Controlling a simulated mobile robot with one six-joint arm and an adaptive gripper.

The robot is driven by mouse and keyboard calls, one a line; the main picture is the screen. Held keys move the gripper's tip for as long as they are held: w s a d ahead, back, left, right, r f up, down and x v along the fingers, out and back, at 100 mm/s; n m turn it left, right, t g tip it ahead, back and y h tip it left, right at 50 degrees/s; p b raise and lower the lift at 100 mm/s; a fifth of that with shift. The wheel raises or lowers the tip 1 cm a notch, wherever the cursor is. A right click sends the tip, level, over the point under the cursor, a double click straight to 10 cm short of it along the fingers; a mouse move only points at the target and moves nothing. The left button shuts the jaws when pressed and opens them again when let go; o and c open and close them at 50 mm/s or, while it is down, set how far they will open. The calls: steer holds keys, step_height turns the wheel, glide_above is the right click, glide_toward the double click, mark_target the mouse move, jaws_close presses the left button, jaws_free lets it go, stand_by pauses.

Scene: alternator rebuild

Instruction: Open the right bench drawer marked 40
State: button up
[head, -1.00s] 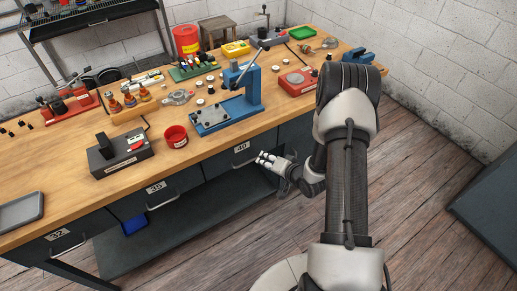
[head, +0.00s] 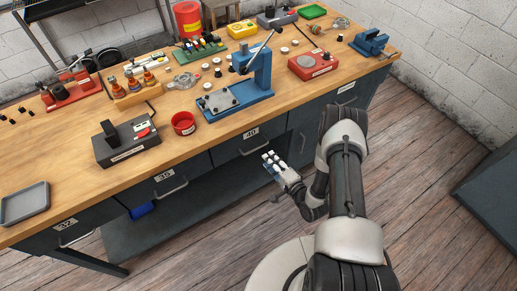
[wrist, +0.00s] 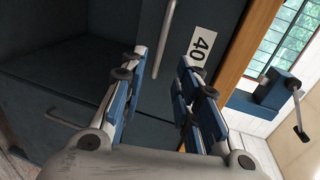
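The right bench drawer marked 40 (head: 229,148) is a dark grey front under the wooden top and looks closed. Its white 40 label (head: 251,134) sits above a bar handle (head: 255,151). In the wrist view the label (wrist: 203,43) is near the top, with the metal handle (wrist: 163,40) to its left. My gripper (head: 268,159) is just in front of the drawer, to the right of the handle. In the wrist view its blue-padded fingers (wrist: 157,73) are spread apart with nothing between them. The handle appears beyond the gap, apart from the fingers.
Drawers marked 35 (head: 164,176) and 32 (head: 66,224) are to the left. A dark lower shelf (head: 185,219) runs under the drawers. A blue press (head: 245,95) and a red cup (head: 183,123) stand on the bench top (head: 75,165). Wooden floor lies open in front.

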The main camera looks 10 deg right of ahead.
mark_target(258, 147)
steer(key=b+x, duration=0.2)
steer(key=x, duration=0.8)
jaws_close()
stand_by(0.5)
